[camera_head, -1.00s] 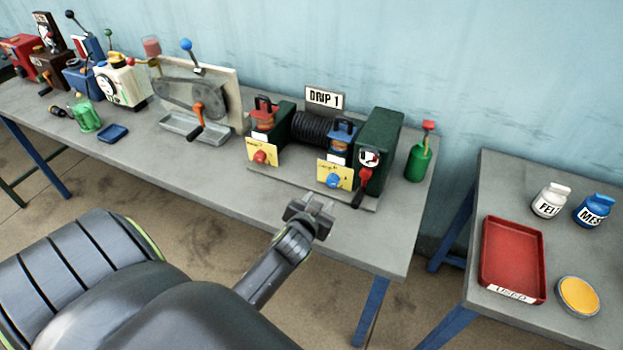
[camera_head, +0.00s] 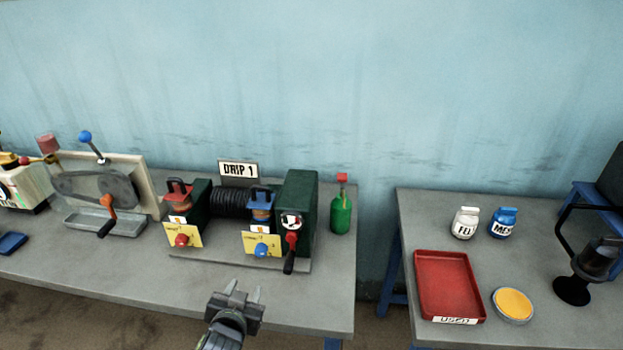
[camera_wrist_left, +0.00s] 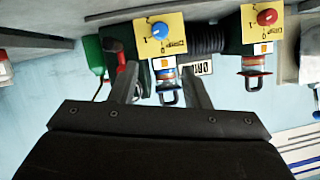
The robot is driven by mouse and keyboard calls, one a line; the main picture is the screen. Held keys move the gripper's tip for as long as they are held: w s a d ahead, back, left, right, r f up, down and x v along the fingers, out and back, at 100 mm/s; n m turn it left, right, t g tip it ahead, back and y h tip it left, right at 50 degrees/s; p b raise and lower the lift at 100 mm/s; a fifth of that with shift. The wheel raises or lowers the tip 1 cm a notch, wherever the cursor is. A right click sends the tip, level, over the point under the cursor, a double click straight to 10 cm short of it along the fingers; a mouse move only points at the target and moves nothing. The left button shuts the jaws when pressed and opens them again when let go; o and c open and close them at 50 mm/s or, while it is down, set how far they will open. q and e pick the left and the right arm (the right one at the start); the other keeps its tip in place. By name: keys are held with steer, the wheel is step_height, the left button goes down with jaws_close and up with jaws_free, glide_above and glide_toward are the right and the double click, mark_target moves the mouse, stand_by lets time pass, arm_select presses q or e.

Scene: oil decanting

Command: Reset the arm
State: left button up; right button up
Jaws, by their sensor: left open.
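My left gripper (camera_head: 247,288) is in the head view, in front of the DRIP 1 machine, over the front part of the long grey bench (camera_head: 130,268). Its two fingers are apart with nothing between them. In the left wrist view, which shows the scene upside down, the open fingers (camera_wrist_left: 152,62) point toward the machine's blue knob (camera_wrist_left: 160,30) and red lever (camera_wrist_left: 124,72). The fingers look apart from the machine. Most of my left arm is below the head picture's edge. My right gripper is not in view.
The DRIP 1 machine's green housing (camera_head: 296,205) stands behind my gripper, with a green bottle (camera_head: 341,215) to its right. A crank and belt rig (camera_head: 100,190) is to the left. A second table holds a red tray (camera_head: 420,285), two jars, a yellow-topped tin (camera_head: 514,304) and a black stand (camera_head: 572,289).

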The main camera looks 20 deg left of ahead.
arm_select(q)
steer(key=s+d+f+g+h, duration=0.15)
steer(key=s+g, duration=0.35)
steer(key=s, duration=0.6)
steer(key=s+f+g+h, duration=0.15)
steer(key=s+g, duration=0.25)
steer(key=s, duration=0.8)
step_height(320, 180, down, 26)
steer(key=a+g, duration=0.1)
steer(key=s+d+f+g+b, duration=0.1)
steer(key=s+f, duration=1.3)
steer(key=f, duration=0.2)
steer(key=shift+s+g, duration=0.25)
steer(key=shift+g, duration=0.05)
